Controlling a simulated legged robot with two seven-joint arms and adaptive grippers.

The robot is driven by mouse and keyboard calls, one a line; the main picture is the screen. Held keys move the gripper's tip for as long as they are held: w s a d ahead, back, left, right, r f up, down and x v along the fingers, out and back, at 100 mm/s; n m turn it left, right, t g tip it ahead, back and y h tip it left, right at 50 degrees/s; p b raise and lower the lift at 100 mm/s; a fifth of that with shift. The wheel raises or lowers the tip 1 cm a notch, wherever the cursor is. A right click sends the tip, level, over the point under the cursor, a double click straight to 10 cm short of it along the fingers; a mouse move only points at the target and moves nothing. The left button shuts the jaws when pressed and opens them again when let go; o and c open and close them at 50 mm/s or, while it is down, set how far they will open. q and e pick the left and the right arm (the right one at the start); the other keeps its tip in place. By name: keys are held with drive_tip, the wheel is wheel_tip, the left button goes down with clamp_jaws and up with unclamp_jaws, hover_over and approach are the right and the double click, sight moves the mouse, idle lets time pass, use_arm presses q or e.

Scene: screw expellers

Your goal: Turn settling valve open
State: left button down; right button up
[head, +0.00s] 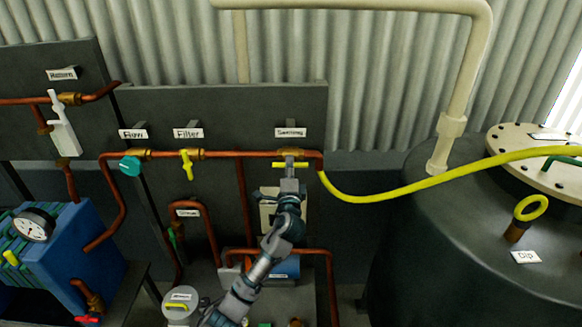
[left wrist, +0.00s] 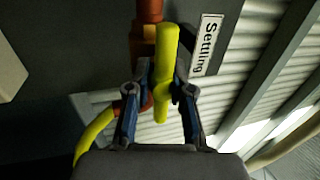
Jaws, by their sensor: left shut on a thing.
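The settling valve has a yellow handle (head: 291,165) under the "Settling" label (head: 290,132) on the dark panel. In the head view the handle lies level, in line with the copper pipe. My left gripper (head: 290,178) reaches up to it from below. In the left wrist view the yellow handle (left wrist: 165,75) stands between the two fingers of my left gripper (left wrist: 162,100), which is shut on it. The "Settling" label (left wrist: 207,42) is right beside it there. The fingers hide part of the valve body. My right gripper is not in view.
The filter valve (head: 187,165) and the teal flow valve (head: 130,166) hang left along the same pipe. A blue pump unit (head: 75,255) stands lower left.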

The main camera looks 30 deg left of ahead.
use_arm(q)
drive_tip(key=shift+f, duration=0.15)
drive_tip(key=c, duration=1.3)
unclamp_jaws()
drive_tip(key=shift+o, duration=1.1)
drive_tip(key=shift+s+a, duration=0.15)
drive_tip(key=shift+a, duration=0.05)
drive_tip(key=shift+d, duration=0.1)
drive_tip(key=v, duration=1.1)
drive_tip(key=shift+s, duration=0.4)
drive_tip(key=shift+f, duration=0.15)
